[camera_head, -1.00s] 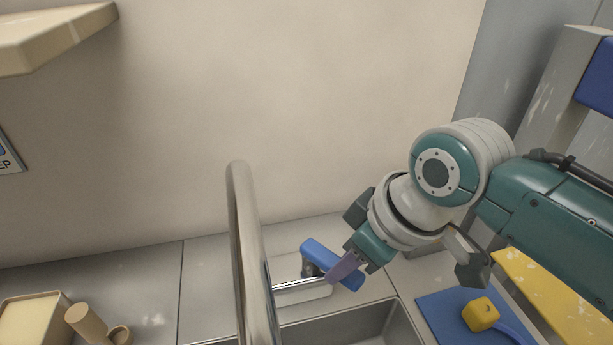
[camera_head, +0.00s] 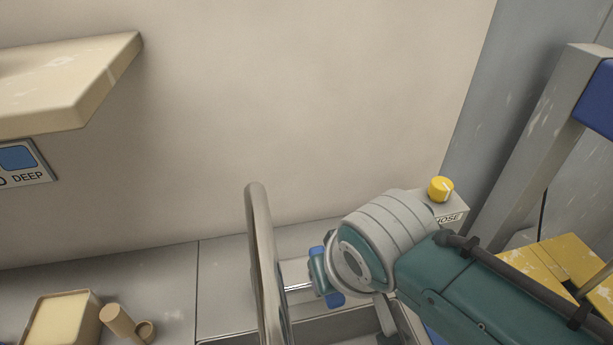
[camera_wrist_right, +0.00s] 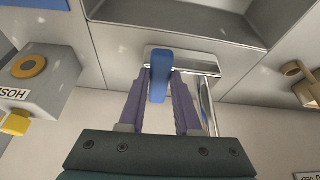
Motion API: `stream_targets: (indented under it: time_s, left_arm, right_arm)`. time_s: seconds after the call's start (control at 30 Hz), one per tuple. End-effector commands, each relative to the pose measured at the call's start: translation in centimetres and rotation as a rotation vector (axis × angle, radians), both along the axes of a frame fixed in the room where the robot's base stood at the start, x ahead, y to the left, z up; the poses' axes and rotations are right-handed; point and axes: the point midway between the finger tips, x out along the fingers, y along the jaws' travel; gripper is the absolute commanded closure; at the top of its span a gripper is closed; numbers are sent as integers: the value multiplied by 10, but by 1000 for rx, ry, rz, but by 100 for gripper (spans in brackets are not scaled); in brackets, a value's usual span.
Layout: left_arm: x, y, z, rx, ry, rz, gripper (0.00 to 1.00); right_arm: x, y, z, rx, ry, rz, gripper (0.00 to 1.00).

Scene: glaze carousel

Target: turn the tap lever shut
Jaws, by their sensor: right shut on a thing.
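The blue tap lever (camera_head: 334,300) is partly hidden behind my right wrist in the head view. In the right wrist view the lever (camera_wrist_right: 160,75) stands between the two purple fingers. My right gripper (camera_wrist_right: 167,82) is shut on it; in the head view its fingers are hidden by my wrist. The chrome tap spout (camera_head: 262,240) rises to the left of my right arm, close to my wrist. The tap's chrome body (camera_wrist_right: 208,92) shows beside the fingers in the right wrist view. My left gripper is not in view.
The sink basin (camera_wrist_right: 190,18) lies by the tap. A grey box with a yellow knob (camera_head: 440,189) stands behind my right arm. A tan tub (camera_head: 62,322) and a tan cylinder (camera_head: 116,320) are at the lower left. A shelf (camera_head: 70,75) juts out at the upper left.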

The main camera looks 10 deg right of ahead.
Motion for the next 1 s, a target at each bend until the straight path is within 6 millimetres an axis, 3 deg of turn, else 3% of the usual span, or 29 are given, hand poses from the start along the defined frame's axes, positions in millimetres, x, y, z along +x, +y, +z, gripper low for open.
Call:
stream_targets:
  time_s: [0.67,0.7,0.93,1.0]
  left_arm:
    - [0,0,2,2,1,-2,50]
    - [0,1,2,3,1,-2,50]
    - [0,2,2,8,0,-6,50]
    - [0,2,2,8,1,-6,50]
  right_arm:
    - [0,1,0,3,0,-80,100]
    - [0,1,0,3,0,-80,66]
    - [0,1,0,1,0,-79,40]
    - [0,1,0,1,0,-78,38]
